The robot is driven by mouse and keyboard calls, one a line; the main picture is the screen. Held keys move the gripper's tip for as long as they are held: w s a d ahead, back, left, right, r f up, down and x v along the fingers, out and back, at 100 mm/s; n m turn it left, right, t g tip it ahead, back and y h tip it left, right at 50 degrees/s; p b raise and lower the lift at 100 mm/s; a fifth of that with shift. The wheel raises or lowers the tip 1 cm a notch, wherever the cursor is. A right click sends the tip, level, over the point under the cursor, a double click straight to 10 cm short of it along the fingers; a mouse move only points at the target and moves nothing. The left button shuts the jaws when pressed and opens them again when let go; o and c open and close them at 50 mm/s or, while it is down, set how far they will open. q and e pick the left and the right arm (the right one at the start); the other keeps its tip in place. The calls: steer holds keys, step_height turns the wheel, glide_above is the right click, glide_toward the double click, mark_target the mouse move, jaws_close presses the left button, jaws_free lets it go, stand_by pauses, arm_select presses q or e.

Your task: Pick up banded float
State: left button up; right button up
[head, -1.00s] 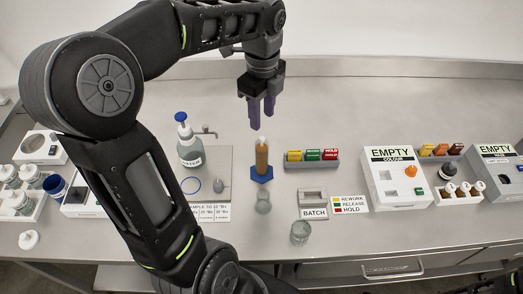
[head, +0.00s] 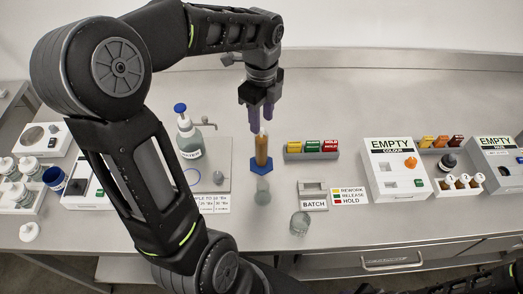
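A tall cylinder of amber liquid (head: 261,152) stands upright on a blue hexagonal foot. A pale tip (head: 263,131) shows at its top; this looks like the float's upper end, and any bands on it are too small to make out. My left gripper (head: 261,127) points down with its purple fingers right at the cylinder's top. The fingers are apart, with a gap between them. Whether they touch the tip cannot be told. My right gripper is not in view.
A pump bottle (head: 188,140) stands left of the cylinder. A small clear jar (head: 263,190) and a glass (head: 299,223) stand in front. A grey holder (head: 312,156) with coloured blocks is to the right, with the white EMPTY box (head: 391,170) beyond it.

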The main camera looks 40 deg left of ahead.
mark_target(262, 129)
arm_select(q)
step_height(262, 129, down, 3)
steer(key=shift+f+b, duration=0.15)
steer(key=shift+b, duration=0.75)
jaws_close()
stand_by(1.0)
